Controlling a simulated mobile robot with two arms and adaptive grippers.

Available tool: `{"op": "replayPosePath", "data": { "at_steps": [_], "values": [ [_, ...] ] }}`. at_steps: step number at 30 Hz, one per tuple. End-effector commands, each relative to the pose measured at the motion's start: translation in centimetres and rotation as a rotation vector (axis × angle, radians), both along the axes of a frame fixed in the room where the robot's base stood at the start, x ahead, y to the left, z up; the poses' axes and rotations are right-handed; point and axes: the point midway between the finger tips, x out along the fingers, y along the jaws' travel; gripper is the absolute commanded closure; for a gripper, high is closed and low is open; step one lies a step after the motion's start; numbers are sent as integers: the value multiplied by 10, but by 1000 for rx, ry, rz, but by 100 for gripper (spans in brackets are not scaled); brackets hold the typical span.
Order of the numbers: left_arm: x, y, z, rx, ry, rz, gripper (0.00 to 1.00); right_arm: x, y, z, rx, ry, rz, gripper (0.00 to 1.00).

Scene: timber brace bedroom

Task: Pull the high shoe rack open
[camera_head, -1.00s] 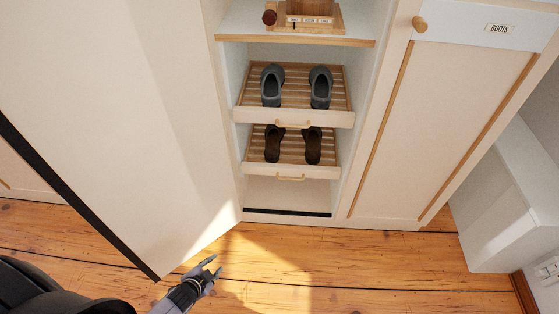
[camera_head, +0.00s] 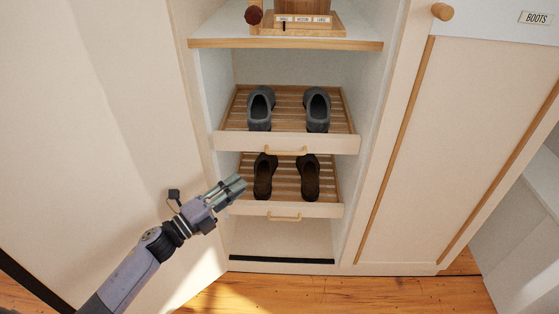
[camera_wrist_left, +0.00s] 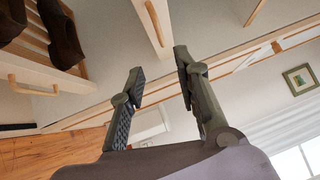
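The high shoe rack (camera_head: 230,141) is a slatted shelf with a pale front and a wooden bar handle (camera_head: 286,150), holding a pair of grey shoes (camera_head: 261,108). Its handle also shows at the top of the left wrist view (camera_wrist_left: 153,22). My left gripper (camera_head: 241,183) is left of and below that handle, in front of the low rack's left side. In the left wrist view its two fingers (camera_wrist_left: 160,62) are spread with nothing between them, the fingertips near the high rack's front and apart from the handle. My right gripper is out of view.
The low shoe rack (camera_head: 320,210) holds dark shoes (camera_head: 310,177) and has its own handle (camera_head: 285,217). An open cabinet door (camera_head: 90,120) stands on the left. A shelf (camera_head: 330,44) is above, and a closed door with a knob (camera_head: 442,11) is on the right.

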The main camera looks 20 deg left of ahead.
Motion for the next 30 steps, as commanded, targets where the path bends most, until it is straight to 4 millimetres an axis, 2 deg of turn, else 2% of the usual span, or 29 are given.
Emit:
{"op": "replayPosePath", "data": {
  "at_steps": [9,18,24,30],
  "values": [
    [61,-34,11,-3,-3,1,70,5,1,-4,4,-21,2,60],
    [112,-63,18,-4,0,1,70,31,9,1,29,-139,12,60],
    [129,-73,20,-4,2,1,70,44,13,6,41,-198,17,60],
    [133,-75,21,-3,3,2,70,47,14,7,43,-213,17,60]
  ]
}}
